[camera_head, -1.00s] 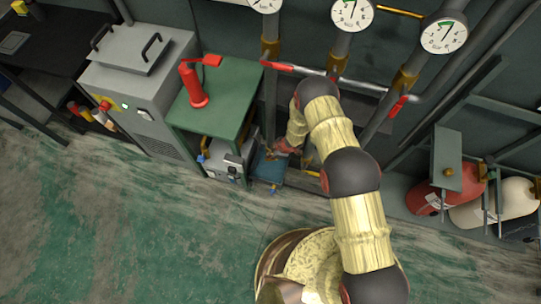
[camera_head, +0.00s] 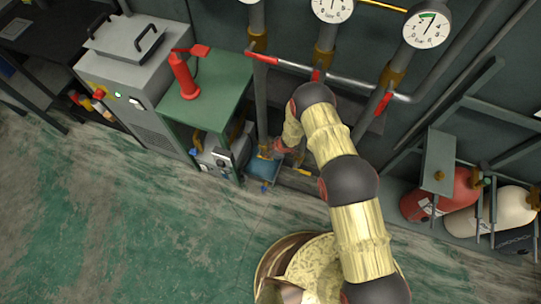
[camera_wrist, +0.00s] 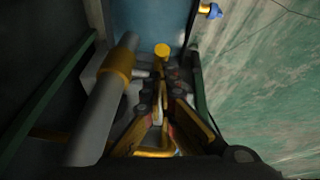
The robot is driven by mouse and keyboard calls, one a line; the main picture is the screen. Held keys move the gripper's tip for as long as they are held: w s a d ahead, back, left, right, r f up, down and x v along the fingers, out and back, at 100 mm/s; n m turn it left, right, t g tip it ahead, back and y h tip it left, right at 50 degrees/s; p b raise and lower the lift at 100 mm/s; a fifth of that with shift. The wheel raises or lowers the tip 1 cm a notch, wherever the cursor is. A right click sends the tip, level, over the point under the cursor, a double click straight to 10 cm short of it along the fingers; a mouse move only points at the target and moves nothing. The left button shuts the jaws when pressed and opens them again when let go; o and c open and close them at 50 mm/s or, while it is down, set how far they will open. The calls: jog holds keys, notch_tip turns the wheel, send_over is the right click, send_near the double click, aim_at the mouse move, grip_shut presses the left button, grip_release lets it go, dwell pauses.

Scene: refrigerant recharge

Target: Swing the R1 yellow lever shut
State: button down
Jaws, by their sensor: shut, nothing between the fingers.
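A yellow round-ended piece (camera_wrist: 162,50) shows just beyond my fingertips in the wrist view, in front of a blue panel (camera_wrist: 158,20). It may be the end of the R1 lever; no label is readable, and the rest of it is hidden. My gripper (camera_wrist: 159,88) is shut and empty, with its tips close to that piece and beside a grey pipe. I cannot tell whether they touch it. In the head view my gripper (camera_head: 282,147) is low by the wall, beside the small blue unit (camera_head: 264,170), partly hidden by my arm.
A grey pipe with a yellow collar (camera_wrist: 117,62) runs close left of my gripper. A green table (camera_head: 205,92) with a red extinguisher-like object (camera_head: 184,76) stands left of my arm. Red and white cylinders (camera_head: 440,195) lie at right. The floor in front is clear.

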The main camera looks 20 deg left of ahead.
jog(key=shift+d+f+b, duration=0.4)
jog(key=shift+d+f, duration=0.3)
jog(key=shift+s+d+f+b, duration=0.1)
jog(key=shift+d+f+b, duration=0.5)
jog(key=shift+f, duration=0.35)
jog(key=shift+d, duration=0.1)
jog(key=shift+a+r, duration=0.1)
jog(key=shift+a, duration=0.75)
jog(key=v, duration=1.2)
